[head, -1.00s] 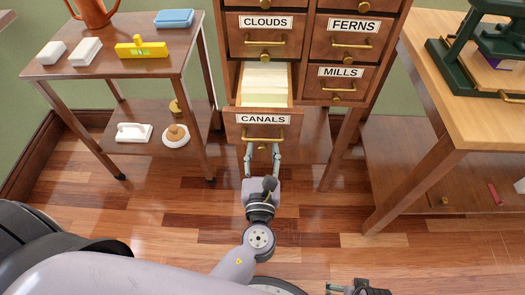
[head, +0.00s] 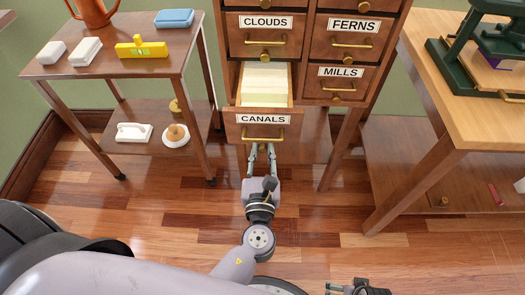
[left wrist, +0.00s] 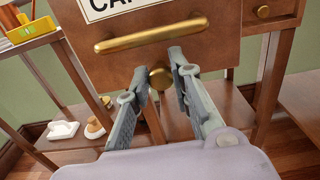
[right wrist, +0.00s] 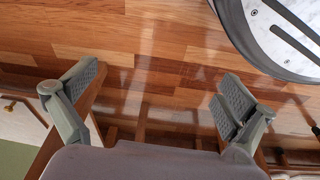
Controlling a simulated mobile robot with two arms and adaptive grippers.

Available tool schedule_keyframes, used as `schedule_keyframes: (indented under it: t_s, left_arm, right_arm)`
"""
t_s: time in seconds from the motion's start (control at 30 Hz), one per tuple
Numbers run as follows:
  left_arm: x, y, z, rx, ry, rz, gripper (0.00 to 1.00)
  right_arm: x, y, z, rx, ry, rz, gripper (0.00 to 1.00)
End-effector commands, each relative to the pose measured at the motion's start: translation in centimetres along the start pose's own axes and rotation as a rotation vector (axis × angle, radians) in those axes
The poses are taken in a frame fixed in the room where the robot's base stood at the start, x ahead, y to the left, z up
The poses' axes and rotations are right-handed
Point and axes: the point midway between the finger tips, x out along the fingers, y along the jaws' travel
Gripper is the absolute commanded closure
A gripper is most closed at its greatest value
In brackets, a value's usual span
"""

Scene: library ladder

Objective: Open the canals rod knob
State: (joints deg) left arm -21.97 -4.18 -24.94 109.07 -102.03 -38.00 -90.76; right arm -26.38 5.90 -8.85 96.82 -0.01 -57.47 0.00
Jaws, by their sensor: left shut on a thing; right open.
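The CANALS drawer (head: 242,119) is pulled out at the bottom left of the cabinet, showing pale cards (head: 266,80) inside. Its front carries a brass bar handle (left wrist: 150,36). The round brass rod knob (left wrist: 160,78) sits just below the handle on the drawer front. My left gripper (head: 262,149) is shut on the knob, with a finger on each side of it; the knob is hard to make out in the head view. My right gripper (right wrist: 160,82) is open and empty over the wood floor, away from the cabinet.
A wooden bench (head: 475,128) with a green press (head: 462,62) stands at right. The floor before the cabinet is clear.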

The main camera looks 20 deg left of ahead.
Motion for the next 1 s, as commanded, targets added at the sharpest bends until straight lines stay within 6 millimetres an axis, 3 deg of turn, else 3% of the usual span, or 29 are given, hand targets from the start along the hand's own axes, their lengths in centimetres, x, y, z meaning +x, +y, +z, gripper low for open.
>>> schedule_keyframes:
  t_s: [0.23, 0.53, 0.87, 0.9, 1.0]
  left_arm:
    - [-0.4, 0.0, 0.0, 0.003, 0.001, -0.001, 1.00]
    - [-5.4, 0.0, 0.0, 0.003, 0.003, -0.003, 1.00]
    - [-5.9, 0.0, 0.0, -0.001, 0.000, -0.001, 1.00]
    - [-5.8, 0.0, 0.0, -0.001, 0.000, -0.001, 0.78]
    - [-5.8, 0.0, 0.0, -0.001, 0.000, 0.000, 0.72]
  right_arm:
    - [-0.1, 0.0, -0.1, 0.000, 0.003, 0.000, 0.00]
    - [2.0, -0.1, 1.7, -0.002, -0.016, -0.002, 0.00]
    - [2.2, -0.1, 1.8, -0.002, -0.014, -0.002, 0.00]
    - [2.2, -0.1, 1.8, -0.002, -0.014, -0.002, 0.00]
    - [2.2, -0.1, 1.8, -0.002, -0.014, -0.002, 0.00]
